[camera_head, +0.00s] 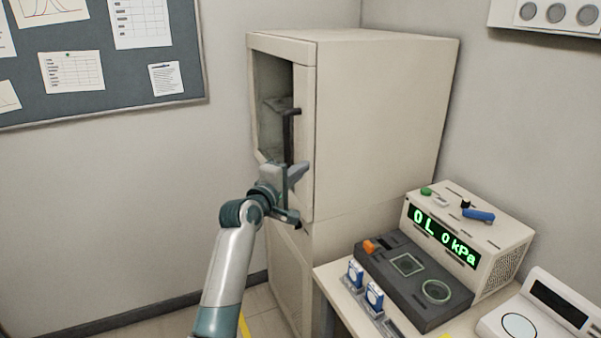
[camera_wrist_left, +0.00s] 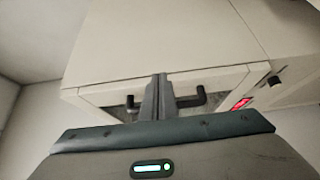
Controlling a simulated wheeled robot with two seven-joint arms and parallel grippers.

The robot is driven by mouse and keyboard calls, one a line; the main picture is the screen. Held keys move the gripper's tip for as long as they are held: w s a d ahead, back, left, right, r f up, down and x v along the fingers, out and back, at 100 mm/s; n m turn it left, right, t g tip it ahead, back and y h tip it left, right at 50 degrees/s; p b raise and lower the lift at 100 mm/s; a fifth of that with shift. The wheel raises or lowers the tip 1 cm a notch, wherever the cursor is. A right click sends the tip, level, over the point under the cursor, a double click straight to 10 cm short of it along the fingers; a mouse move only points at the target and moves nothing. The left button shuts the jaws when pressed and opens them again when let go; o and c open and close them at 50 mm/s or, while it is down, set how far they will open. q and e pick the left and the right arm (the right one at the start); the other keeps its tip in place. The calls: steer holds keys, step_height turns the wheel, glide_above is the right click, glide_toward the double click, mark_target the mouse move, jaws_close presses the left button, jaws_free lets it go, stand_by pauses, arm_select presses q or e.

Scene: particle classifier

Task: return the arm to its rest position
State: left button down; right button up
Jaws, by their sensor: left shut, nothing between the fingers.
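My left arm comes in from the bottom of the head view. Its gripper (camera_head: 303,170) is in front of the tall beige cabinet (camera_head: 385,120), just below the dark door handle (camera_head: 288,135). The cabinet door with its window looks closed. In the left wrist view the two fingers (camera_wrist_left: 160,78) are together with nothing between them. The handle (camera_wrist_left: 192,100) shows right beside the fingers in that view; I cannot tell if they touch. My right gripper is in neither view.
At the lower right a table (camera_head: 345,300) bears a dark device (camera_head: 410,295), a beige box reading 0L 0 kPa (camera_head: 505,240) and a white scale-like device (camera_head: 550,310). Two small blue-and-white items (camera_head: 374,296) stand at its left edge. Open floor lies left of the cabinet.

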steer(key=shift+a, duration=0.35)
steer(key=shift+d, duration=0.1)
